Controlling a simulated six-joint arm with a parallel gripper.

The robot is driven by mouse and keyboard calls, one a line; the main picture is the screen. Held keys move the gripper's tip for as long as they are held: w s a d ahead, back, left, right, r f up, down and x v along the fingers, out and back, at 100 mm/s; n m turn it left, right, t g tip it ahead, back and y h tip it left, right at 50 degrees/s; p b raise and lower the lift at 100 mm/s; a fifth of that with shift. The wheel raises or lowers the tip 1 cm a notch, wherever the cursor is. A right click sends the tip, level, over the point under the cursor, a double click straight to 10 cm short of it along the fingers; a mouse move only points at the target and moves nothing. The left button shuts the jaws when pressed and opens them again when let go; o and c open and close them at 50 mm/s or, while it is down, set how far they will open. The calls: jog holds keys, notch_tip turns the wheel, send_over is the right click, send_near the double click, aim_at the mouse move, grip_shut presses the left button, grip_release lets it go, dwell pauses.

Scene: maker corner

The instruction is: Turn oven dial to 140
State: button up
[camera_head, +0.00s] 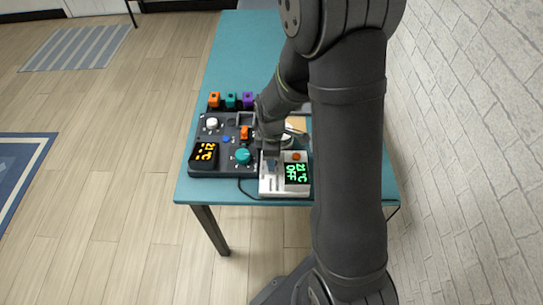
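A small white oven unit (267,188) sits at the near edge of the teal table. Its green-lit display (297,173) seems to read 21°C and OFF. A small orange-brown round part (296,156) is on its top; I cannot tell whether this is the dial. My gripper (271,164) points down at the unit's left part, close to or touching it. My gripper and arm hide part of the unit, and the finger gap is too small to make out.
Left of the oven stands a dark control panel (195,172) with an orange display, a teal knob (242,156), a white knob (211,123) and an orange switch (244,132). Orange, teal and purple blocks stand behind it. The far teal tabletop (245,50) is clear.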

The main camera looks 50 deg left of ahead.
jog(key=shift+f, duration=0.3)
jog(key=c, duration=1)
